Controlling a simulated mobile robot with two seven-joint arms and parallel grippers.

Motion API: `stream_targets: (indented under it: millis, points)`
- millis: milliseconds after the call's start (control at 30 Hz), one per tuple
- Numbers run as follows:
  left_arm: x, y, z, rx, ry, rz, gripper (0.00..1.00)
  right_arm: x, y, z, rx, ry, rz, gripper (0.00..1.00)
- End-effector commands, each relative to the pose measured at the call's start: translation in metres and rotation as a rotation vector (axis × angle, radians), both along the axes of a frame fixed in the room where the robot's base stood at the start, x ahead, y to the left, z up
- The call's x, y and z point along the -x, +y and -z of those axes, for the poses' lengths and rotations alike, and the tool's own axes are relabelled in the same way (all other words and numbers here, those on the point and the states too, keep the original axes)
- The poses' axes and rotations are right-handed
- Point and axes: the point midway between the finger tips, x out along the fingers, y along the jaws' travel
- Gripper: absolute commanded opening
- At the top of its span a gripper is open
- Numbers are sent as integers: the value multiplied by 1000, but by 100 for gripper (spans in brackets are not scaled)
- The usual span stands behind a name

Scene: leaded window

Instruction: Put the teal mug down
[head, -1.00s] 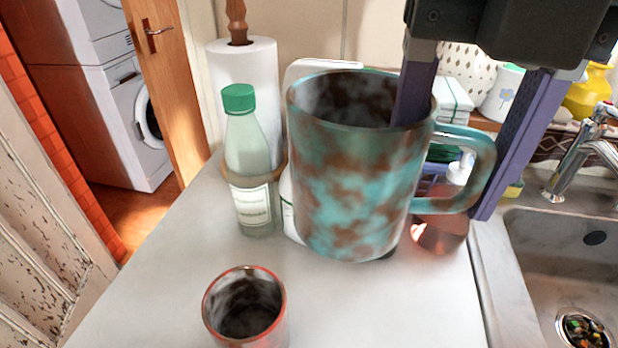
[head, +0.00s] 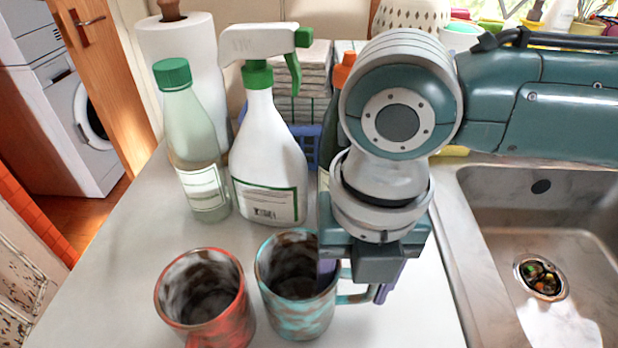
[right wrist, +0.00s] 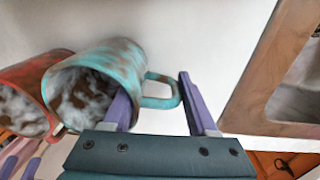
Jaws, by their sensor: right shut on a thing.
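The teal mug (head: 283,318), mottled teal and brown, is upright at the front of the counter, right of the red mug (head: 228,325). My right gripper (head: 353,282) is shut on the teal mug: one finger goes down inside the rim, the other is outside, past the handle. In the right wrist view the teal mug (right wrist: 128,60) shows with its handle between the fingers (right wrist: 152,90). I cannot tell whether its base touches the counter. Pale purple shapes at the lower left of the right wrist view may be my left gripper.
A green-capped bottle (head: 193,150) and a white spray bottle (head: 268,160) stand behind the mugs. A paper towel roll (head: 182,50) is at the back left. The sink (head: 590,215) is right of the counter. Some counter (head: 120,270) is clear left of the red mug.

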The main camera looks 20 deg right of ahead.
Motion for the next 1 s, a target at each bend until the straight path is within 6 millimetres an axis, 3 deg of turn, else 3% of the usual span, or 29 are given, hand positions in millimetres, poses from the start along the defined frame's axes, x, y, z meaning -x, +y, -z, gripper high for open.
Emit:
stream_targets:
  millis: [367,400,667,1000]
  points:
    - [0,-2,2,8,-1,-5,50,0,0,5,-2,-1,0,0]
    - [0,-2,2,8,-1,-5,50,0,0,5,0,0,0,61]
    - [0,-2,1,7,-1,-5,50,0,0,4,-1,0,0,88]
    - [0,0,-1,0,-1,0,50,-1,0,-4,-1,-2,1,88]
